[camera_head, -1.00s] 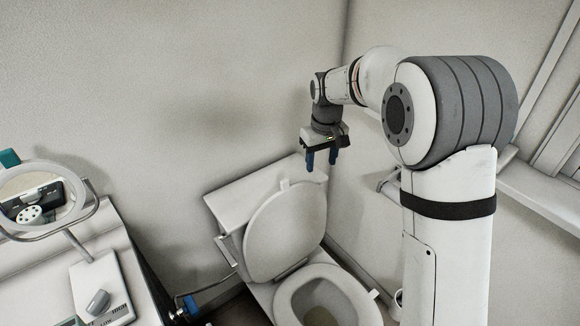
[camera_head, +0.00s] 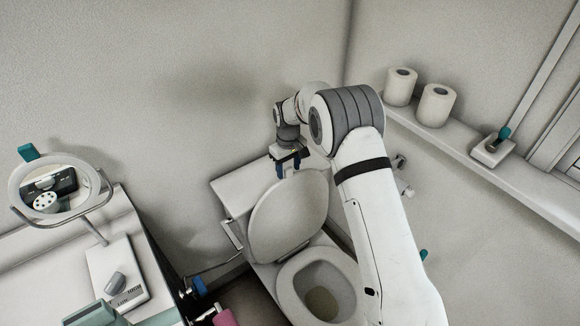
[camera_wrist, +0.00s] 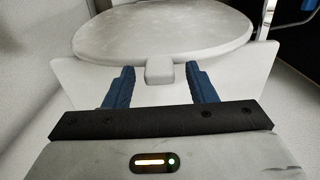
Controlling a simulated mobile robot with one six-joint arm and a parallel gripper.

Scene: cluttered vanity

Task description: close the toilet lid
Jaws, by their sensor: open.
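The white toilet lid (camera_head: 290,212) stands raised, leaning back toward the tank (camera_head: 232,190). The open bowl and seat (camera_head: 318,288) show in front of it. My gripper (camera_head: 290,172) is above the tank, close to the lid's upper edge, pointing down. In the wrist view the lid (camera_wrist: 160,38) fills the upper middle, with a small tab (camera_wrist: 159,70) on its near edge. The tab lies between my two blue fingers (camera_wrist: 160,88) in the picture. The fingers are spread and hold nothing. I cannot tell whether they touch the lid.
A shelf (camera_head: 470,160) on the right wall carries two paper rolls (camera_head: 436,105) and a small teal-handled item (camera_head: 493,147). A pink object (camera_head: 226,317) is at the bottom.

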